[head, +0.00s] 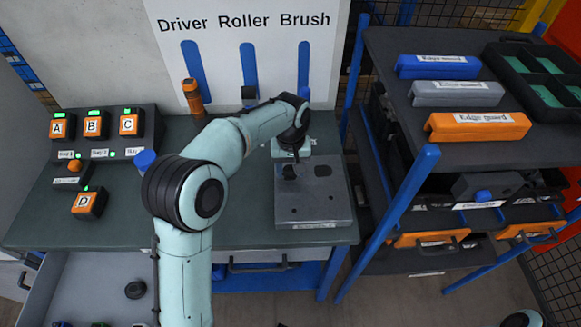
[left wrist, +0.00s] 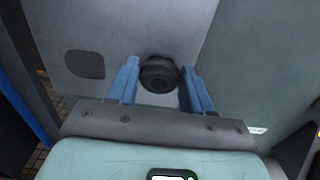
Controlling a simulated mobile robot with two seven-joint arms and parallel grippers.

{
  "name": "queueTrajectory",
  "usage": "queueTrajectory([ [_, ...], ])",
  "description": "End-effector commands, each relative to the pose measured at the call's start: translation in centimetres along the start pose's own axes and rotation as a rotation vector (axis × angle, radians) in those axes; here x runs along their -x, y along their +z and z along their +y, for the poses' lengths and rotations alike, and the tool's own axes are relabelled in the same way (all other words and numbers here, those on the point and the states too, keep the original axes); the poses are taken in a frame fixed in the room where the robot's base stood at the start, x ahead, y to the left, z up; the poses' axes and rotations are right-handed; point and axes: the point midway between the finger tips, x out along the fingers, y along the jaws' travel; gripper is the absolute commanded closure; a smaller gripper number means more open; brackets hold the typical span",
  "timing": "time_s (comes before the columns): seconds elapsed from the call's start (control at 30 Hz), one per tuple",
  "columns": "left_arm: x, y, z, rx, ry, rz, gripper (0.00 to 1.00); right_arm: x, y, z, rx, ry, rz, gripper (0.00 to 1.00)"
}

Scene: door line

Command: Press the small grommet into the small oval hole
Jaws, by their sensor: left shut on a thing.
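My left gripper (head: 290,170) is over the back left part of a grey panel (head: 312,200) on the bench. In the left wrist view, its two blue fingers (left wrist: 160,88) are shut on a round black grommet (left wrist: 159,74). The grommet is at the panel (left wrist: 115,25); I cannot tell whether it touches the panel or sits in a hole. A dark rounded oval hole (left wrist: 84,65) shows left of the grommet, clear of it. In the head view the panel also has a dark oval opening (head: 323,170) and small holes near its front. My right gripper is not in view.
A black ring (head: 135,289) lies in the open drawer (head: 90,280) at lower left. Lettered orange-and-black boxes (head: 92,124) stand on the bench's left. A tool board (head: 240,50) is behind. A rack (head: 455,125) with edge guards stands close on the right.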

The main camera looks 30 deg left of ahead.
Motion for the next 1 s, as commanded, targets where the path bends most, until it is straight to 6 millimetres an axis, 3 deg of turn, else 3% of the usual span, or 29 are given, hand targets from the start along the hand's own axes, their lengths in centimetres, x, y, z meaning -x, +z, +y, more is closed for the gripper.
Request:
queueTrajectory([
  [1.0, -0.68, 0.00, -0.02, 0.000, 0.000, 0.000, 0.86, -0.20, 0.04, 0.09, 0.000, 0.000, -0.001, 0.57],
])
